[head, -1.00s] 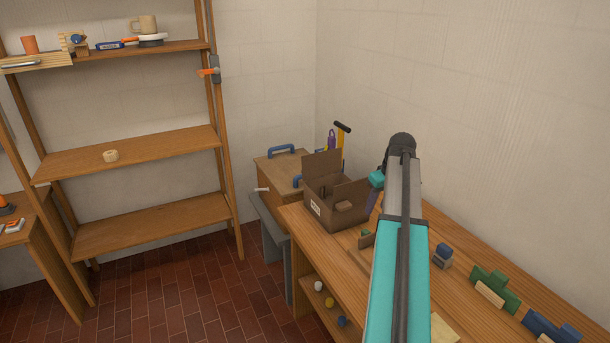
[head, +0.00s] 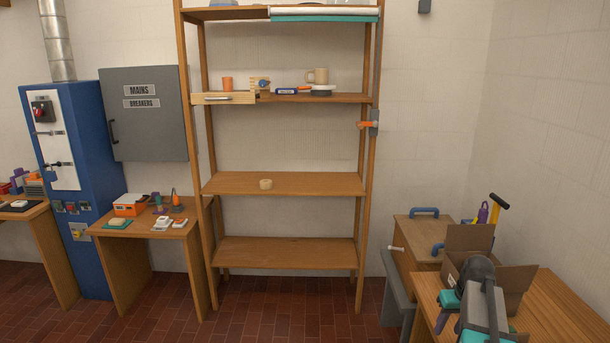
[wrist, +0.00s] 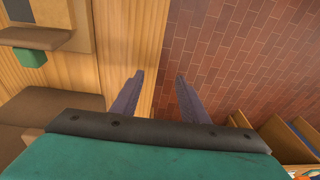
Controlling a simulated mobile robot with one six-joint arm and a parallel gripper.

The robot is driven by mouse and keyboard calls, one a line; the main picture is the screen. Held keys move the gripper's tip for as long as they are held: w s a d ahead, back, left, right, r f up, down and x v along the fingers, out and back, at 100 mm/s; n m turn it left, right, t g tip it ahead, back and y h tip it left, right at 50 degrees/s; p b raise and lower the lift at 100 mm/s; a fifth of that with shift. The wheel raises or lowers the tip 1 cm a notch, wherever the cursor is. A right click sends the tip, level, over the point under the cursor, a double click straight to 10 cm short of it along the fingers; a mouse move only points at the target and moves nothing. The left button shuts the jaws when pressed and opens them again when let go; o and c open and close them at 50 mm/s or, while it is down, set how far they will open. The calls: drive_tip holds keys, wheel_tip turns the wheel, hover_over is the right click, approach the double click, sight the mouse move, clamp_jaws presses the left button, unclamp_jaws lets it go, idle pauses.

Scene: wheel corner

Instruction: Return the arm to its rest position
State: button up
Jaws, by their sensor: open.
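My arm (head: 481,310) shows at the lower right of the head view, over the wooden workbench (head: 550,315) and in front of the open cardboard box (head: 515,283). In the wrist view my gripper (wrist: 155,82) points down with its two dark fingers apart and nothing between them. It is above the bench's edge, with the bench top on the left and the red tile floor on the right.
A blue cabinet (head: 92,180) and a small table (head: 140,228) are at left. A wooden cabinet (head: 418,232) stands behind the bench. The tile floor (head: 290,315) in front is clear.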

drive_tip(key=s+a+f+g, duration=0.1)
drive_tip(key=s+a+f, duration=0.2)
drive_tip(key=a+f, duration=0.55)
drive_tip(key=s+a+f+n, duration=0.1)
drive_tip(key=s+a+f, duration=0.25)
drive_tip(key=a, duration=1.05)
drive_tip(key=s+a+f+g, duration=0.1)
drive_tip(key=s+a+f, duration=0.1)
drive_tip(key=a+f, duration=0.65)
drive_tip(key=s+f+g+b, duration=0.1)
drive_tip(key=s+f+g, duration=0.2)
drive_tip(key=s+f, duration=0.6)
drive_tip(key=s+a+f+g+b, duration=0.1)
drive_tip(key=s+f+g+b, duration=0.1)
drive_tip(key=s+f, duration=0.7)
drive_tip(key=s, duration=0.8)
drive_tip(key=shift+a+f+g, duration=0.25)
drive_tip(key=shift+f+g, duration=0.1)
drive_tip(key=shift+g, duration=0.05)
drive_tip(key=shift+d, duration=0.15)
